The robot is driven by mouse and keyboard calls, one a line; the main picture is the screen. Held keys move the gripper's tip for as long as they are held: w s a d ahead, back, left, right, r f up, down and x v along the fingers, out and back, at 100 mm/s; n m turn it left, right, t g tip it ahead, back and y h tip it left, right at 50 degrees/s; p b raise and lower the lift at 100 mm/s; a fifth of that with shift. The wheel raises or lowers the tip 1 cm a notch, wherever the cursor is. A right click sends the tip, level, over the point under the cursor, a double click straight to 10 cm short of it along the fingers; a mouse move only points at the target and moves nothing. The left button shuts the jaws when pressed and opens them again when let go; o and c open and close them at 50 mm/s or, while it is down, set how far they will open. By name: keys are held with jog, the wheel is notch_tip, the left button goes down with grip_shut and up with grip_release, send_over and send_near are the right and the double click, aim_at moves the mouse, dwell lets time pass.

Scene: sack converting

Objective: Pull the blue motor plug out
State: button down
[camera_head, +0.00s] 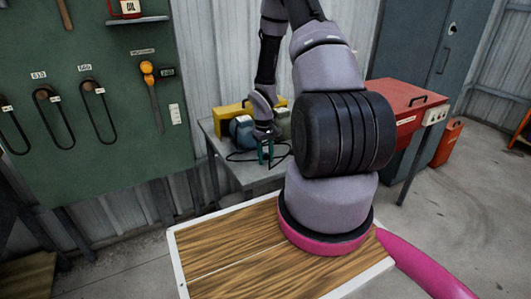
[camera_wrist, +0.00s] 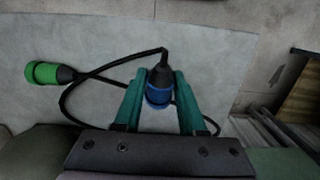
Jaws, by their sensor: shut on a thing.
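The blue plug (camera_wrist: 158,97) is between the two green fingers of my gripper (camera_wrist: 158,84) in the wrist view, and the fingers are shut on it. A black cable (camera_wrist: 118,63) leaves the plug's dark far end and loops to the left. A green connector (camera_wrist: 42,73) lies at the left on the grey table top. No socket shows around the blue plug in the wrist view. In the head view my gripper (camera_head: 265,152) is small, above the grey table (camera_head: 250,175), beside a blue motor (camera_head: 241,131). The plug itself is too small to make out there.
A yellow part (camera_head: 231,112) stands behind the motor. A red box (camera_head: 404,103) with a handle is to the right. A green tool board (camera_head: 95,100) hangs at the left. The wrist view shows bare table beyond the cable and the table edge at right.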

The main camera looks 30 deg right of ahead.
jog(key=shift+f, duration=0.3)
jog(key=shift+c, duration=2)
grip_release()
jog(key=r, duration=0.7)
jog(key=w+r, duration=0.1)
jog(key=r, duration=0.2)
jog(key=shift+r, duration=0.4)
